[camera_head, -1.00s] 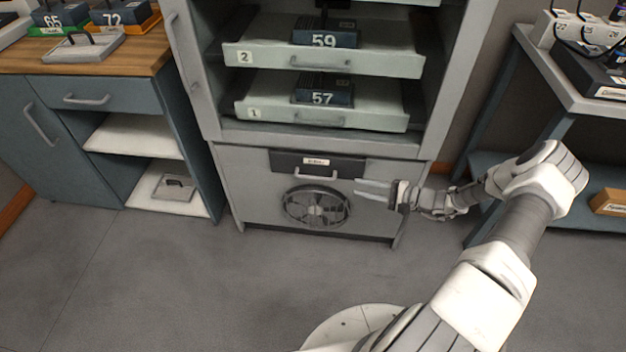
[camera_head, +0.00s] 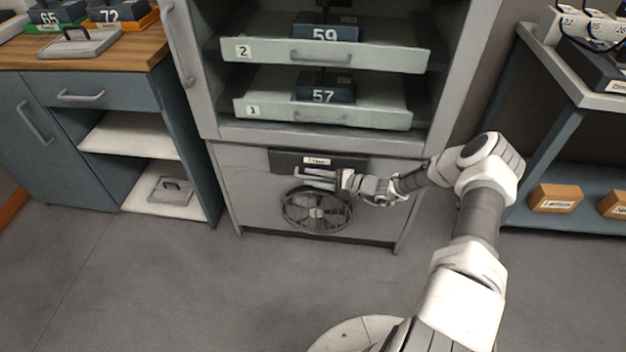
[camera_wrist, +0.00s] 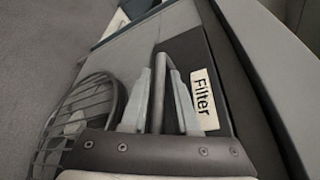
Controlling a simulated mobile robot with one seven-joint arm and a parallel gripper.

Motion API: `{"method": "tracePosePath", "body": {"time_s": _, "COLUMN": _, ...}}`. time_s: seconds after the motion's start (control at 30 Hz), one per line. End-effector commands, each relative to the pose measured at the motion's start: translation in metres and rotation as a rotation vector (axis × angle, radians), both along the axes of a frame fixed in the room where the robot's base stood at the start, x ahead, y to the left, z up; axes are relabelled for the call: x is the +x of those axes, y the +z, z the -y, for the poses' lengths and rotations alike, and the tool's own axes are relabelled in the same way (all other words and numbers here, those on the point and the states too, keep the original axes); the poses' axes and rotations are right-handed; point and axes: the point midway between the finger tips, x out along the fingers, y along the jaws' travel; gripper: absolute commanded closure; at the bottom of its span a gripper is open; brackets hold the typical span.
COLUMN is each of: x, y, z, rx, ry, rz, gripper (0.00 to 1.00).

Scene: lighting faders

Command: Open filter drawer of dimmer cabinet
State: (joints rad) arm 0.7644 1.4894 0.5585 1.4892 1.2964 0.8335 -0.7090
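The filter drawer (camera_head: 355,163) is a dark, shallow front at the base of the grey dimmer cabinet, above a round fan grille. It appears shut. In the wrist view the drawer front (camera_wrist: 192,52) carries a white "Filter" label (camera_wrist: 203,99). My gripper (camera_head: 302,178) is at the drawer's handle, coming in from the right. In the wrist view my gripper (camera_wrist: 164,68) is open, with the grey bar handle (camera_wrist: 158,92) between its two fingers. The fingers look apart from the bar, though contact is hard to judge. In the head view they partly hide the handle.
The fan grille (camera_head: 316,211) lies just below my gripper. Pale shelf trays (camera_head: 262,107) sit above in the cabinet. A blue-grey counter (camera_head: 88,118) stands left and a workbench (camera_head: 560,95) right. The floor (camera_head: 180,285) in front is clear.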

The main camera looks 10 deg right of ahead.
Motion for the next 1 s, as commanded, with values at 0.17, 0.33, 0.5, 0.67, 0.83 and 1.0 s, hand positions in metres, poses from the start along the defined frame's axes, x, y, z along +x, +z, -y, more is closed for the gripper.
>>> {"method": "tracePosePath", "body": {"time_s": 0.17, "x": 0.0012, "y": -0.0002, "z": -0.0012, "rx": -0.001, "ry": -0.001, "rz": 0.0, "gripper": 0.72}}
{"method": "tracePosePath", "body": {"time_s": 0.33, "x": 0.0009, "y": -0.0002, "z": -0.0012, "rx": 0.0, "ry": 0.0, "rz": 0.0, "gripper": 0.82}}
{"method": "tracePosePath", "body": {"time_s": 0.5, "x": 0.0009, "y": -0.0002, "z": -0.0011, "rx": 0.0, "ry": 0.0, "rz": 0.0, "gripper": 1.0}}
{"method": "tracePosePath", "body": {"time_s": 0.67, "x": 0.0009, "y": -0.0001, "z": -0.0011, "rx": 0.0, "ry": 0.0, "rz": 0.0, "gripper": 1.0}}
{"method": "tracePosePath", "body": {"time_s": 0.83, "x": 0.0009, "y": 0.0, "z": -0.001, "rx": 0.0, "ry": 0.0, "rz": 0.0, "gripper": 1.0}}
{"method": "tracePosePath", "body": {"time_s": 1.0, "x": 0.0009, "y": 0.0001, "z": -0.0009, "rx": 0.0, "ry": 0.0, "rz": 0.0, "gripper": 1.0}}
